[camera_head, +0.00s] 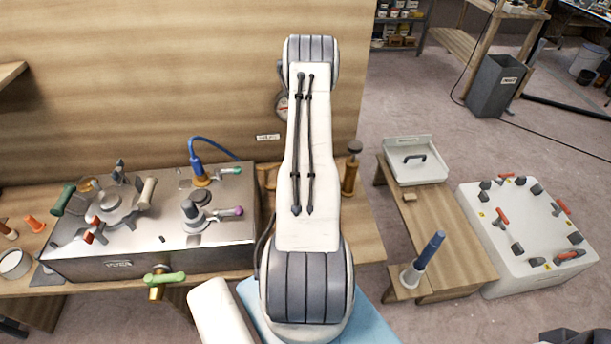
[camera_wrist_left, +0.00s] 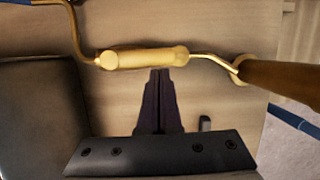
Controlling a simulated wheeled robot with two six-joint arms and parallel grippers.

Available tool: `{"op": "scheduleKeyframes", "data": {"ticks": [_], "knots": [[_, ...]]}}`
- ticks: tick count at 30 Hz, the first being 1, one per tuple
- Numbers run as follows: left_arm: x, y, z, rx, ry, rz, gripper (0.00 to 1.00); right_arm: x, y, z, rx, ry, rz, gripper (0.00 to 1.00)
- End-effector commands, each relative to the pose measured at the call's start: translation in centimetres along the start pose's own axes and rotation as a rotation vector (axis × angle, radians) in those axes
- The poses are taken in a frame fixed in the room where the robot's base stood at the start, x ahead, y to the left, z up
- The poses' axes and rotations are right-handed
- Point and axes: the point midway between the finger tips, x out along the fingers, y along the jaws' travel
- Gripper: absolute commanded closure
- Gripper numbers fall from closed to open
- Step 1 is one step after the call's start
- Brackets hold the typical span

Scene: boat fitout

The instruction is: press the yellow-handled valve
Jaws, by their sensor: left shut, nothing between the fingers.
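In the left wrist view a pale yellow handle (camera_wrist_left: 145,58) lies across the picture on a bent brass rod, in front of a wooden surface. My left gripper (camera_wrist_left: 160,75) is shut and empty. Its dark fingertips reach the lower edge of the handle in the picture. I cannot tell whether they touch it. In the head view my arm covers the middle, and the gripper and yellow handle are hidden behind it. My right gripper is not in view.
A metal console (camera_head: 150,250) with several levers and a green-handled valve (camera_head: 168,278) stands left of my arm. A brass post (camera_head: 350,175) stands just right of the arm. Farther right are a wooden bench (camera_head: 450,235) and a white box with levers (camera_head: 525,230).

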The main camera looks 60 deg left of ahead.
Motion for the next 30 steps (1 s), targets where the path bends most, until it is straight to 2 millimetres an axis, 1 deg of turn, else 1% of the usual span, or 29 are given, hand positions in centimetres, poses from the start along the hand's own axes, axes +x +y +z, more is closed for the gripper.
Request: {"op": "scheduleKeyframes", "data": {"ticks": [16,19,23,30], "knots": [[0.0,-0.1,0.1,-0.01,-0.001,0.003,1.0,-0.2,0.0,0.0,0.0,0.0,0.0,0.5],[-0.4,-0.1,0.1,-0.011,-0.001,0.003,1.0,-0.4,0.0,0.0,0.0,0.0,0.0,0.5],[-2.2,0.1,0.4,-0.015,-0.003,0.004,1.0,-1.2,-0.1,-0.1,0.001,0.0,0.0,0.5],[-7.0,0.7,0.7,-0.023,-0.002,0.007,1.0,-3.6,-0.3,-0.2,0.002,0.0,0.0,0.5]]}}
